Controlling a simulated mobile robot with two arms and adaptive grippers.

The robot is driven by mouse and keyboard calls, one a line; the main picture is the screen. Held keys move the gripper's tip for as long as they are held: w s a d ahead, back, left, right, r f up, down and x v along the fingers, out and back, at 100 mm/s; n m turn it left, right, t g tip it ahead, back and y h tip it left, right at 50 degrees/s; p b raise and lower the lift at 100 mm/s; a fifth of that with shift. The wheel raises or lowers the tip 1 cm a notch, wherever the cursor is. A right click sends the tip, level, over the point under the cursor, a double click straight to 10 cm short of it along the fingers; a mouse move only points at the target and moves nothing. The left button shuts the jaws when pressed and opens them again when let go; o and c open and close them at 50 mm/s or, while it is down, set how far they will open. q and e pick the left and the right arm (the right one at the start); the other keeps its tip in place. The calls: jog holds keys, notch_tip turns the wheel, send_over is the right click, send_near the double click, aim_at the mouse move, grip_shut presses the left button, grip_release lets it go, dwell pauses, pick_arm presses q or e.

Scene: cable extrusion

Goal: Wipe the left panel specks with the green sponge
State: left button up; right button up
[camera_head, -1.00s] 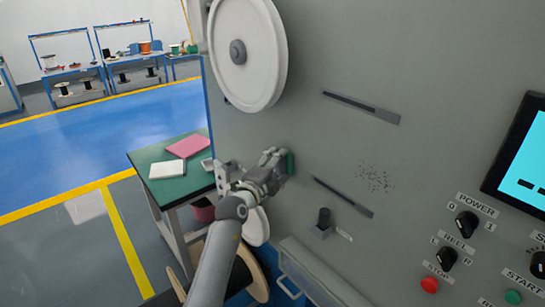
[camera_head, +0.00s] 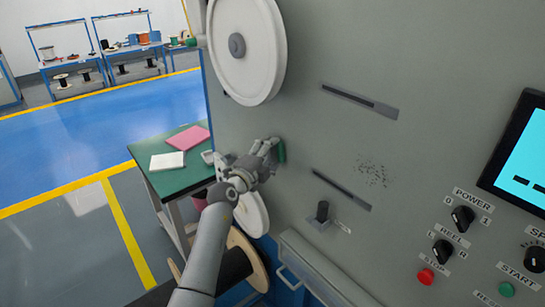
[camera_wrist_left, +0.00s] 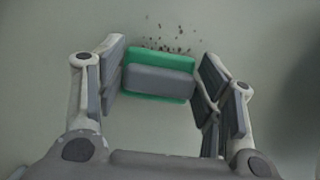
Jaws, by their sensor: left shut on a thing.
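My left gripper (camera_head: 272,150) is shut on the green sponge (camera_head: 281,153), in front of the grey machine panel (camera_head: 310,130). In the left wrist view the sponge (camera_wrist_left: 160,62), with a grey block on it, sits between the two fingers of the gripper (camera_wrist_left: 160,80). A patch of dark specks (camera_head: 373,171) is on the panel, right of the sponge and apart from it in the head view. In the left wrist view, specks (camera_wrist_left: 165,46) show just past the sponge's far edge. I cannot tell whether the sponge touches the panel. My right gripper is not in view.
A white reel (camera_head: 240,50) is above the gripper. Two slots (camera_head: 360,100) and (camera_head: 342,189), a black knob (camera_head: 322,211), switches (camera_head: 463,218) and a screen (camera_head: 525,150) are on the panel. A green-topped table (camera_head: 180,180) stands left, with a pink item (camera_head: 189,140).

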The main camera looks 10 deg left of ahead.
pick_arm(q)
jog(key=w+a+b, duration=0.1)
jog(key=w+a, duration=0.3)
jog(key=shift+a, duration=0.4)
jog(key=shift+s, duration=0.15)
jog(key=shift+s+a+p, duration=0.65)
jog(key=shift+s+a, duration=0.3)
jog(key=shift+s, duration=0.2)
jog(key=shift+s+a+p, duration=0.65)
jog(key=shift+s+a, duration=0.25)
jog(key=shift+s, duration=0.2)
jog(key=shift+s+a, duration=0.95)
jog(key=shift+s, duration=0.3)
